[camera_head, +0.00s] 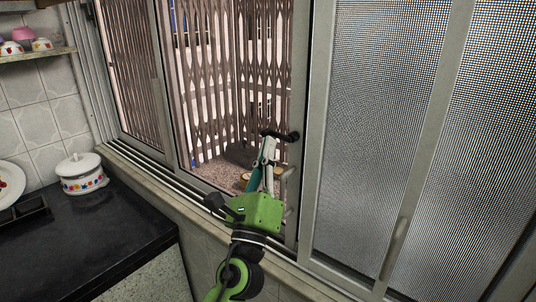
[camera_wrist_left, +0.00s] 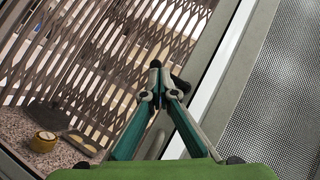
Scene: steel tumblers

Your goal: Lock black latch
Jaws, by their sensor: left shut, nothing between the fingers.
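The black latch (camera_head: 280,135) is on the metal frame of the sliding window, at the upright edge beside the grille opening. My left gripper (camera_head: 267,143), with a green body, reaches up to it; its fingertips are shut and empty. The fingertips are at or very near the latch; I cannot tell if they touch it. In the left wrist view the shut fingertips (camera_wrist_left: 160,78) cover part of the latch (camera_wrist_left: 180,84), which shows just behind and to their right. My right gripper is not in view.
A mesh-covered window panel (camera_head: 385,120) stands to the right. A folding grille (camera_head: 230,80) is beyond the glass. A white pot (camera_head: 82,174) stands on the black counter (camera_head: 95,235) at left. A round yellow-topped jar (camera_wrist_left: 44,142) sits on the speckled ledge outside.

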